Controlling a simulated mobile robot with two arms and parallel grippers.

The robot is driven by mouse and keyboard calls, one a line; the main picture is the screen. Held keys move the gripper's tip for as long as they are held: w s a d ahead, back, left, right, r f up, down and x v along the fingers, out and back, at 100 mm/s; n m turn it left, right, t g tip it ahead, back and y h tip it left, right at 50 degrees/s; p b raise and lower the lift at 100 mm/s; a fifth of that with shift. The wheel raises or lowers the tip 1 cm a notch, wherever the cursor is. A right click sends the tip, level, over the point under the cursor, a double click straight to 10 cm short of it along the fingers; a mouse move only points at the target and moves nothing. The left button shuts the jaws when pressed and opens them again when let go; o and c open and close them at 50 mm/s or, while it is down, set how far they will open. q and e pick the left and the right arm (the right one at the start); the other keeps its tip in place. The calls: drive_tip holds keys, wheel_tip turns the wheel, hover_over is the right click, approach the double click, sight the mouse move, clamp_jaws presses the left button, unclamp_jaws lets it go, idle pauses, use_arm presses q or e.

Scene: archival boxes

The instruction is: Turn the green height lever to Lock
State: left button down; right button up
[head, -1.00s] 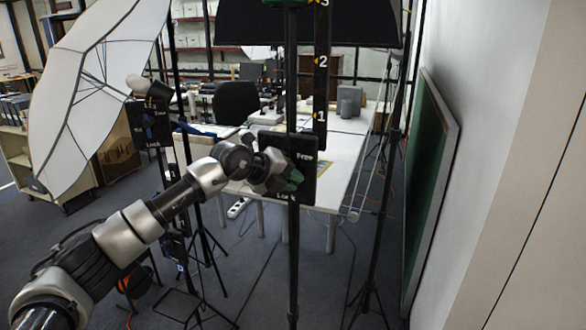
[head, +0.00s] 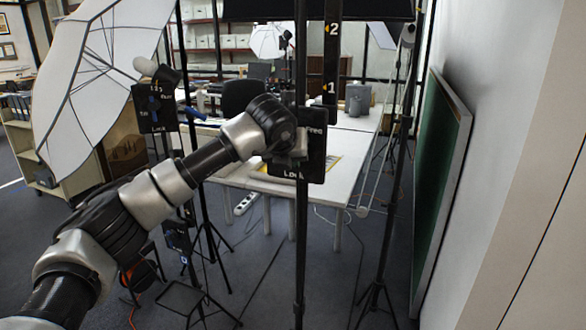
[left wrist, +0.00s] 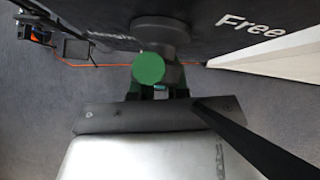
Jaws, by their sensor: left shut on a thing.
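The black lever panel (head: 316,165) stands behind a dark pole, with "Free" at its upper right and "Lock" at its bottom edge. My left gripper (head: 297,150) is in front of the panel's middle-left part, and it hides the lever in the head view. In the left wrist view the lever's round green end (left wrist: 148,68) shows on a grey hub against the panel, with "Free" to the right. My left gripper (left wrist: 160,86) is shut on the green lever there. The lever's exact angle is hard to tell. My right gripper is not in view.
A thin dark pole (head: 301,240) runs upright close to my gripper. A second lever panel (head: 157,108) and a white umbrella (head: 95,90) stand at the left. A white table (head: 345,190) is behind. A green board (head: 440,180) leans on the right wall.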

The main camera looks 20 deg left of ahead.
use_arm(q)
drive_tip(key=shift+a+f+m+y+b, duration=0.15)
drive_tip(key=shift+m+y+b, duration=0.15)
drive_tip(key=shift+y+b, duration=0.2)
drive_tip(key=c, duration=1.1)
unclamp_jaws()
drive_tip(key=b+v, duration=0.3)
drive_tip(key=v, duration=0.8)
drive_tip(key=shift+b, duration=0.35)
